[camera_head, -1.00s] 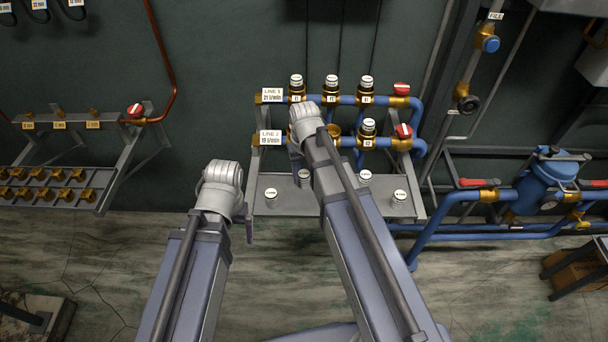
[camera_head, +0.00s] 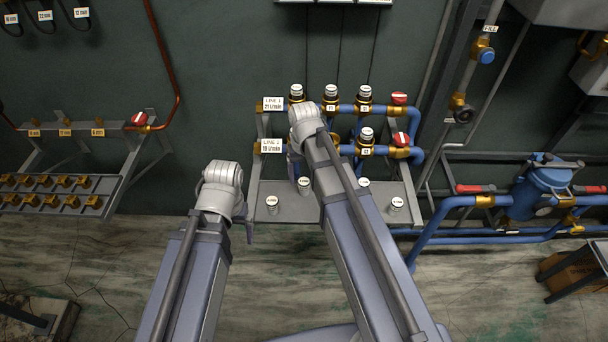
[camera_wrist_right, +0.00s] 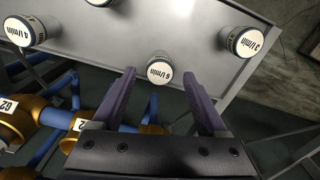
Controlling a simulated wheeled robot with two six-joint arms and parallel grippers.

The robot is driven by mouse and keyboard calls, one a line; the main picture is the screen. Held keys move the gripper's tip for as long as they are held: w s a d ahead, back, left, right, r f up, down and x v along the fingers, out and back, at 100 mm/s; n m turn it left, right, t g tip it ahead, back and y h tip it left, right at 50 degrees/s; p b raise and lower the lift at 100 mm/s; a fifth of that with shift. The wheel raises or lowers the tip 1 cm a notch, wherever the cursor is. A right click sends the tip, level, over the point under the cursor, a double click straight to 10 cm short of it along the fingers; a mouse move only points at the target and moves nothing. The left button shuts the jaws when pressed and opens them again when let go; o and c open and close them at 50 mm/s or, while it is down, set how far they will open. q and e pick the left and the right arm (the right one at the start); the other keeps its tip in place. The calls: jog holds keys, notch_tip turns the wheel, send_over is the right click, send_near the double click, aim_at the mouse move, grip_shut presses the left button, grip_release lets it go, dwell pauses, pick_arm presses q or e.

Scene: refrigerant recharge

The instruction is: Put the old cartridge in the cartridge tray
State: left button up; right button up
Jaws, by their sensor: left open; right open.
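The cartridge tray (camera_head: 335,213) is a grey shelf below the two pipe lines. White-topped cartridges stand on it, including ones at left (camera_head: 272,205) and right (camera_head: 396,204). In the right wrist view, a cartridge marked 6 l/min (camera_wrist_right: 157,70) stands upright on the tray just beyond the fingertips of my right gripper (camera_wrist_right: 160,74), which is open and empty. Cartridges marked 4 l/min (camera_wrist_right: 20,32) and 3 l/min (camera_wrist_right: 243,42) stand to either side. I cannot tell which is the old cartridge. My left gripper (camera_head: 249,232) is open at the tray's front left; its fingers are mostly hidden.
Line 1 (camera_head: 380,108) and line 2 (camera_head: 390,152) carry capped cartridges and red-handled valves (camera_head: 399,98). My right arm hides part of line 2. A rack of brass fittings (camera_head: 55,205) is at left. A blue filter unit (camera_head: 541,190) is at right.

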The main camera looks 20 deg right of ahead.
notch_tip(320, 180, up, 9)
jog(key=p, duration=0.7)
jog(key=shift+p, duration=0.4)
notch_tip(320, 180, up, 7)
jog(key=p, duration=0.7)
send_over(304, 181)
jog(key=shift+f, duration=0.1)
notch_tip(304, 181, down, 8)
jog(key=b, duration=0.7)
jog(key=shift+r+b, duration=0.25)
jog(key=shift+b, duration=0.1)
